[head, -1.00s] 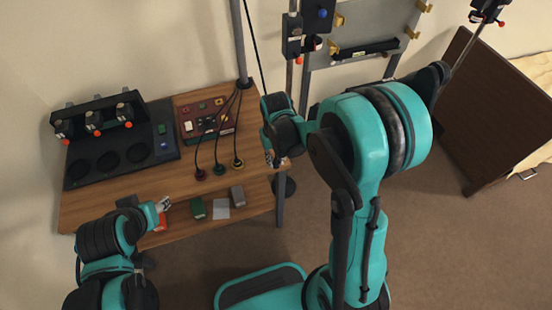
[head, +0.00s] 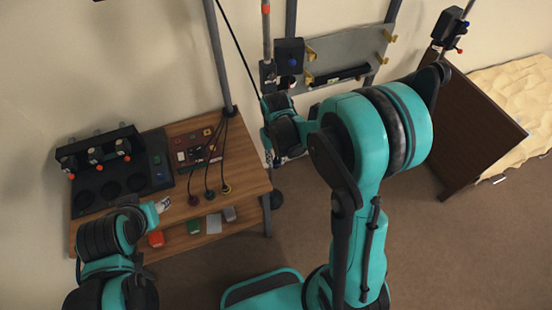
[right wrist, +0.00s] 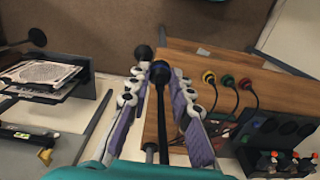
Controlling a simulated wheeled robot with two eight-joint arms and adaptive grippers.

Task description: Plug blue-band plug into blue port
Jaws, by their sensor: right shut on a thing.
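My right gripper (right wrist: 160,75) is shut on a black plug (right wrist: 179,76) in the right wrist view. A black cable hangs between its fingers. A maroon panel (head: 197,158) with small coloured squares lies on the table; I cannot tell which is a blue port. A blue spot (head: 292,61) shows on a black box on the rack. My left gripper (head: 164,204) is at the table's front edge, its jaws unclear.
Red, green and yellow plugs (head: 226,189) lie on cables along the wooden table (head: 248,184). A black fixture board (head: 82,206) is at its left. A grey post (head: 221,70) stands behind. A rack (head: 350,55) and a brown board (head: 470,140) are at right.

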